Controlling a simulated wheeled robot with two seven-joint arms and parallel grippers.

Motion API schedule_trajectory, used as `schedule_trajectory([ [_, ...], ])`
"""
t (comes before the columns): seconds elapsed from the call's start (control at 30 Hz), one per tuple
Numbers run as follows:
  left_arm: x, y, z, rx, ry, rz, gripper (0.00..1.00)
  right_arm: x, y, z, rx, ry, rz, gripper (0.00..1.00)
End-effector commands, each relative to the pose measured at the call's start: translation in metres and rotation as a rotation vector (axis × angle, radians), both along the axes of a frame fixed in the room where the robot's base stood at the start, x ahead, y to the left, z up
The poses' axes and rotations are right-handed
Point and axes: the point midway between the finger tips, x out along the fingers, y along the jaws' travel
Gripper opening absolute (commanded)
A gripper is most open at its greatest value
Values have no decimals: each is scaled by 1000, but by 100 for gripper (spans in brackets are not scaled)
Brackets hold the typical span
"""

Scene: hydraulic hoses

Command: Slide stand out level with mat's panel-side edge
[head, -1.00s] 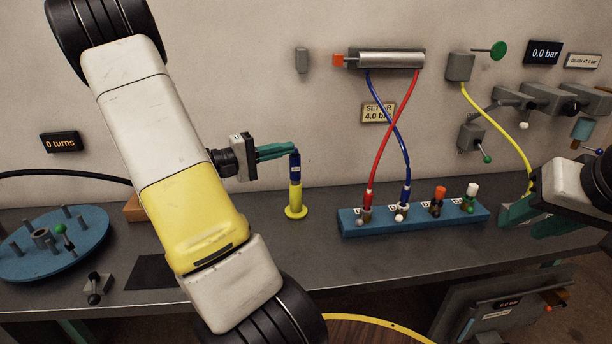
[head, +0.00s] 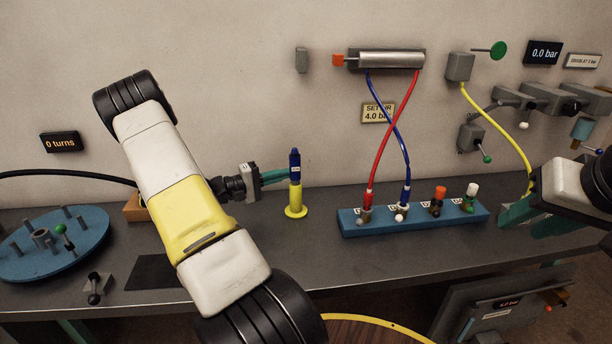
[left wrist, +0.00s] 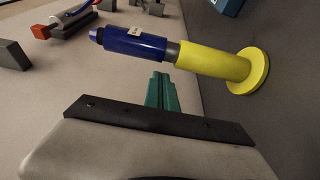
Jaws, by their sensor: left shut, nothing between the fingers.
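A yellow stand (head: 296,200) with a round foot stands upright on the bench, holding a blue fitting (head: 294,164) in its top. In the left wrist view the stand (left wrist: 215,65) and fitting (left wrist: 135,44) lie across the picture. My left gripper (head: 284,176) is shut and empty, its green fingertips close to the left of the stand near its top; I cannot tell if they touch. Its fingers (left wrist: 162,92) point at the fitting's lower end in the wrist view. A dark mat (head: 150,272) lies at the bench's front, partly hidden by my left arm. My right gripper (head: 520,215) is at the right; its jaw opening is unclear.
A blue manifold block (head: 415,218) with red and blue hoses stands right of the stand. A blue round plate (head: 40,255) with pegs lies at the left. A grey lever block (head: 96,288) sits near the front edge. Bench between mat and stand is partly covered by my arm.

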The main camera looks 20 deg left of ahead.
Motion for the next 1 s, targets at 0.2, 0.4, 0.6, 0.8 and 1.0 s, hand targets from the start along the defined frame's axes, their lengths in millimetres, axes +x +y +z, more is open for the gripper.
schedule_trajectory([
  [0.2, -2, -1, -23, 1, -1, 0, 0, 0, 0, 0, 0, 0, 0, 36],
  [0.4, -8, -5, -22, 2, 0, 0, 0, 0, 0, 0, 0, 0, 0, 36],
  [0.6, -9, -5, -22, 1, -1, 0, 0, 0, 0, 0, 0, 0, 0, 36],
  [0.8, -26, -15, -23, -2, 3, 1, 0, 0, 0, 0, 0, 0, 0, 36],
  [1.0, -60, -36, -23, -1, 3, 1, 0, 0, 0, 0, 0, 0, 0, 36],
])
